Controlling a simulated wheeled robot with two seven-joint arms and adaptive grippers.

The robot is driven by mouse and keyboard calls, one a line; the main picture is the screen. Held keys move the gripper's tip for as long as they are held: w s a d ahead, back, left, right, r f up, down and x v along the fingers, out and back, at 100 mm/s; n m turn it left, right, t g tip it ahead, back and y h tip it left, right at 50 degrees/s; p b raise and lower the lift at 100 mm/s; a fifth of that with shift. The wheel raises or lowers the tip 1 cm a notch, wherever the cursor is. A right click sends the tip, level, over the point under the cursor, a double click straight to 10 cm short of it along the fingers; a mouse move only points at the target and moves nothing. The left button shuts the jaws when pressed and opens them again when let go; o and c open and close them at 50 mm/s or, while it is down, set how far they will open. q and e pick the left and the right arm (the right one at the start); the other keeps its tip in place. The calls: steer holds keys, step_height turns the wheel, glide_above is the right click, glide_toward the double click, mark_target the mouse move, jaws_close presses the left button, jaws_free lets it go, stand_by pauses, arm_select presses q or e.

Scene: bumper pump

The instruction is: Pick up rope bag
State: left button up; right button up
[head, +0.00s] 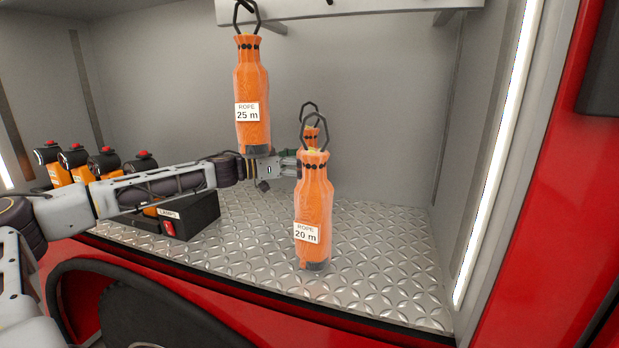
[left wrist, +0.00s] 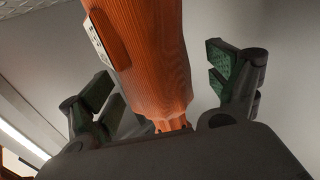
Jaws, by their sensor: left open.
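Three orange rope bags with black hanging loops show in the head view. The 25 m bag (head: 252,95) hangs highest, left of centre. A third bag (head: 311,135) is mostly hidden behind the 20 m one. My left gripper (head: 287,163) reaches in below the 25 m bag and beside the rear bag, partly covered by the front bags. In the left wrist view its open fingers (left wrist: 160,78) stand either side of an orange bag with a white label; I cannot tell which bag.
A black lamps box (head: 192,222) and several orange lamps (head: 107,162) sit on the left, near my left arm. A grey rail (head: 350,10) runs overhead. The patterned metal floor (head: 385,265) is clear on the right, up to the lit side wall.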

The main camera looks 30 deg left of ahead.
arm_select(q)
steer(key=shift+w+d, duration=0.5)
stand_by(0.4)
steer(key=shift+c, duration=0.3)
steer(key=shift+c, duration=1.1)
steer(key=c, duration=1.5)
steer(key=shift+r, duration=0.1)
steer(key=shift+r, duration=0.1)
